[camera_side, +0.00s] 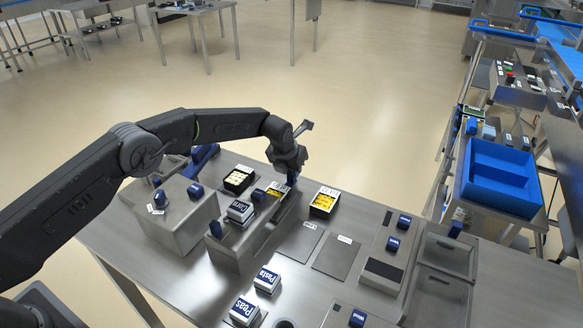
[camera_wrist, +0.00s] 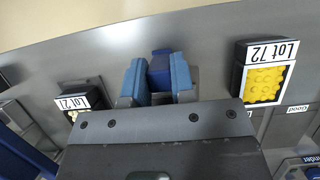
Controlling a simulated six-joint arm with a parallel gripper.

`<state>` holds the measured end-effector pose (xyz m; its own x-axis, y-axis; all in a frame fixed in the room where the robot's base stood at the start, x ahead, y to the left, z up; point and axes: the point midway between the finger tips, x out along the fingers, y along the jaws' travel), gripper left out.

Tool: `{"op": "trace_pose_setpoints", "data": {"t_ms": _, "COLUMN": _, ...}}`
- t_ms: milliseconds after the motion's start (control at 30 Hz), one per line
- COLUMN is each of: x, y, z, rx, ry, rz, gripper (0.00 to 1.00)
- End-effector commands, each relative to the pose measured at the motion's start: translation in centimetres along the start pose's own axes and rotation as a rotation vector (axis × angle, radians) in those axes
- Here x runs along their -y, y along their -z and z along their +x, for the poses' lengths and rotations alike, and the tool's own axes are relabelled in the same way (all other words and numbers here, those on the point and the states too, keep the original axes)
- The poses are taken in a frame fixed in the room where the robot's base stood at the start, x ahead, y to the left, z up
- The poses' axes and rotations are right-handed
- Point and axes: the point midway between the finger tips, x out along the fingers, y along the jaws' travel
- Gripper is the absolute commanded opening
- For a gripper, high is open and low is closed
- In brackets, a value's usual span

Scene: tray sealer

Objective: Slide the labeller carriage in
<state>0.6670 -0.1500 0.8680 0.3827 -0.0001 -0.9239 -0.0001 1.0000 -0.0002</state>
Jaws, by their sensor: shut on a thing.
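My gripper (camera_side: 289,176) is at the far end of the metal labeller (camera_side: 250,247) in the side view. In the wrist view, my gripper (camera_wrist: 158,78) has its two light-blue fingers shut on a dark-blue handle (camera_wrist: 160,66). The side view mostly hides this handle behind my fingers. A tray with yellow contents (camera_side: 271,203) shows at the far part of the labeller, close to my gripper. A box marked Corn (camera_side: 240,211) sits nearer on the labeller. Which part of the labeller is the carriage, and how far in it is, I cannot tell.
A black tray marked Lot 72 (camera_side: 325,202) stands right of my gripper. Another tray (camera_side: 239,180) stands left. A grey box with blue knobs (camera_side: 178,222) is further left. Pasta (camera_side: 267,279) and Peas (camera_side: 244,311) boxes are in front. Flat plates (camera_side: 336,258) lie right.

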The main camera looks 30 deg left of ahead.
Motion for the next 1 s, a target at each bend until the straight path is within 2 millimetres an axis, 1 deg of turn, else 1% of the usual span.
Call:
{"op": "trace_pose_setpoints", "data": {"t_ms": 33, "x": 0.0, "y": 0.0, "z": 0.0, "rx": 0.0, "ry": 0.0, "rz": 0.0, "gripper": 0.13}}
{"op": "trace_pose_setpoints", "data": {"t_ms": 167, "x": 0.0, "y": 0.0, "z": 0.0, "rx": 0.0, "ry": 0.0, "rz": 0.0, "gripper": 0.0}}
{"op": "trace_pose_setpoints", "data": {"t_ms": 533, "x": 0.0, "y": 0.2, "z": -0.2, "rx": 0.0, "ry": -0.001, "rz": 0.0, "gripper": 0.0}}
{"op": "trace_pose_setpoints", "data": {"t_ms": 833, "x": 0.0, "y": 2.4, "z": -1.1, "rx": -0.001, "ry": -0.002, "rz": 0.0, "gripper": 0.0}}
{"op": "trace_pose_setpoints", "data": {"t_ms": 1000, "x": -0.1, "y": 3.2, "z": -1.4, "rx": 0.0, "ry": -0.001, "rz": 0.0, "gripper": 0.0}}
